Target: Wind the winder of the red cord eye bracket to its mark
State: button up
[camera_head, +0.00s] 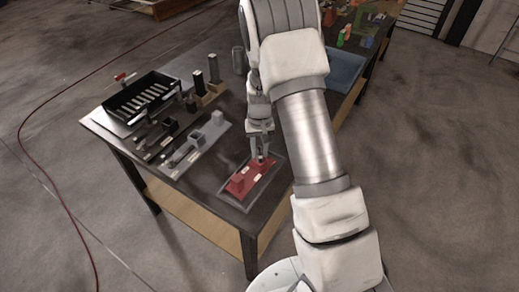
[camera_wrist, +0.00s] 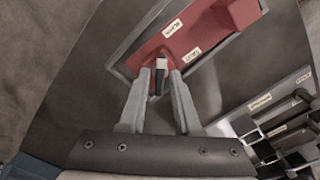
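The red cord eye bracket (camera_head: 240,184) lies in a grey-rimmed tray at the table's near corner. In the wrist view the red bracket (camera_wrist: 197,38) carries two pale labels and a raised red block at its right end. A small dark winder with a pale top (camera_wrist: 160,66) stands at the bracket's near edge. My gripper (camera_wrist: 161,78) points down at it, one fingertip on each side of the winder. The fingers are partly apart. Whether they touch the winder is unclear. In the head view my gripper (camera_head: 262,158) is over the bracket's far right end.
A grey fixture plate (camera_head: 195,146) with blocks lies left of the tray. A black slotted bin (camera_head: 142,97) stands farther left.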

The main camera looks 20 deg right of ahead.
grip_shut()
jog(key=m+b, duration=0.1)
jog(key=m, duration=0.2)
jog(key=shift+m, duration=0.4)
jog(key=m, duration=0.4)
jog(key=shift+m+b, duration=0.3)
jog(key=shift+m, duration=0.1)
dwell(0.4)
jog(key=shift+o, duration=1.4)
grip_release()
